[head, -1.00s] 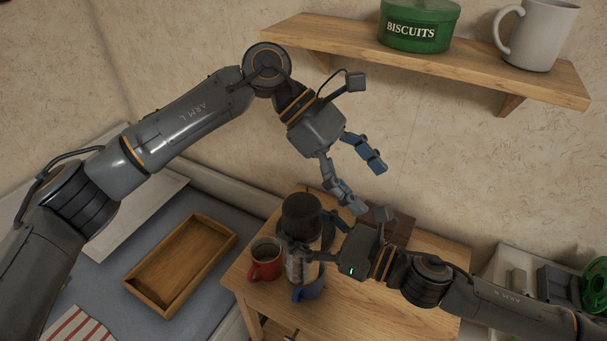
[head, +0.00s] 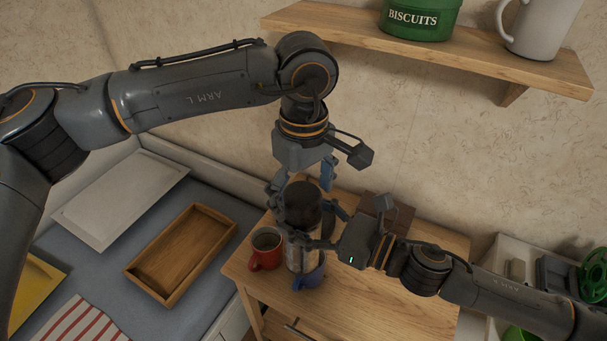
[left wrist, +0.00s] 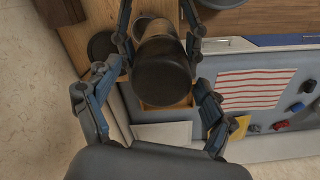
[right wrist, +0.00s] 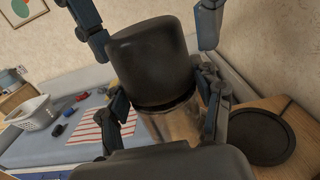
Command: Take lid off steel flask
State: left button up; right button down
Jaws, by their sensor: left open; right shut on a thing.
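The steel flask (head: 296,262) stands upright on the small wooden table with its black lid (head: 303,203) on top. The lid also shows in the left wrist view (left wrist: 162,75) and the right wrist view (right wrist: 150,52). My right gripper (head: 318,243) is shut on the flask body below the lid. In the right wrist view its fingers are on both sides of the steel body (right wrist: 182,124). My left gripper (head: 304,181) is open and points down over the lid, with a finger on either side. I cannot tell whether its fingers touch the lid.
A black round disc (right wrist: 262,138) lies on the table. A wooden tray (head: 180,255) is to the left. A shelf (head: 440,50) with a biscuit tin (head: 420,18) hangs above.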

pick_arm(q)
jog(key=shift+f, duration=0.85)
jog(key=c, duration=1.2)
jog(key=shift+d+n, duration=0.1)
jog(key=shift+n, duration=1.6)
jog(key=o, duration=1.3)
jog(key=shift+r, duration=0.15)
